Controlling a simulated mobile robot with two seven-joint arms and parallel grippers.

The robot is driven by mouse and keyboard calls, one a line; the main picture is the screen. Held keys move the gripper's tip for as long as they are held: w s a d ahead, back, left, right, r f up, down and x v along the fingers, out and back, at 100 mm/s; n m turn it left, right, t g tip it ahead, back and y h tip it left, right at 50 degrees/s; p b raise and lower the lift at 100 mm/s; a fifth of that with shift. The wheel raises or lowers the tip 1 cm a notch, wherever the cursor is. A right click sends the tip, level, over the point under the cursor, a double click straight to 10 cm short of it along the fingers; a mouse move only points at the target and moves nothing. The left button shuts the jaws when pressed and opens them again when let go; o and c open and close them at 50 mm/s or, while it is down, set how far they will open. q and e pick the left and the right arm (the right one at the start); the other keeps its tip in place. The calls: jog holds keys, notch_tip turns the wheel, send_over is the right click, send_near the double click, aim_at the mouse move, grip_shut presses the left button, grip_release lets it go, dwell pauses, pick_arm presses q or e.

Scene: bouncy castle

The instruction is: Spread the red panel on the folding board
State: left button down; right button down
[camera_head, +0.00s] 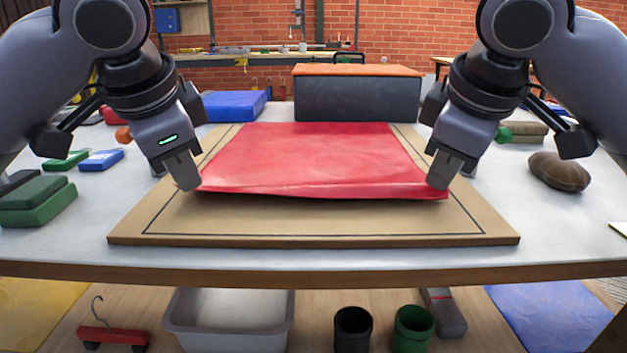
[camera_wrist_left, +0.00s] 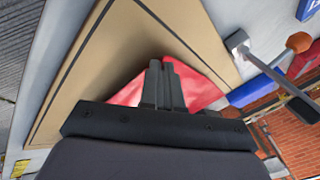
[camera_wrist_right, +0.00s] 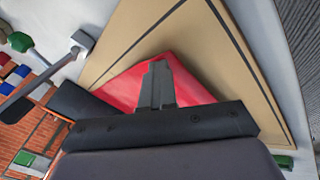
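The red panel (camera_head: 310,160) lies over the tan folding board (camera_head: 310,228), covering its middle and back. Its near edge is lifted a little off the board, with a shadow beneath. My left gripper (camera_head: 187,180) is at the panel's near left corner, shut on it. My right gripper (camera_head: 440,175) is at the near right corner, shut on it. The panel also shows behind the fingers in the left wrist view (camera_wrist_left: 200,90) and the right wrist view (camera_wrist_right: 188,85). A dark outline on the board shows along its front and sides. The gripped corners are partly hidden by the fingers.
A large grey block with an orange top (camera_head: 357,95) stands behind the board. A blue block (camera_head: 235,105) is at the back left. Green blocks (camera_head: 38,200) lie at the left, a brown cushion (camera_head: 558,171) at the right. The table's front strip is clear.

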pick_arm(q)
jog(key=shift+s+a+f+p, duration=0.15)
jog(key=shift+s+f+p, duration=0.15)
jog(key=shift+f, duration=0.1)
pick_arm(e)
jog(key=shift+s+d+f, duration=0.15)
jog(key=shift+s+f, duration=0.15)
jog(key=shift+f, duration=0.1)
pick_arm(q)
jog(key=shift+s+f, duration=0.4)
jog(key=shift+s, duration=0.05)
pick_arm(e)
jog(key=shift+s+f, duration=0.4)
jog(key=shift+s, duration=0.05)
pick_arm(q)
jog(key=c, duration=1.1)
grip_release()
pick_arm(e)
jog(key=c, duration=1.2)
grip_release()
pick_arm(q)
jog(key=shift+o, duration=0.5)
pick_arm(e)
jog(key=shift+o, duration=1)
pick_arm(q)
jog(key=shift+d, duration=0.2)
pick_arm(e)
jog(key=shift+a, duration=0.2)
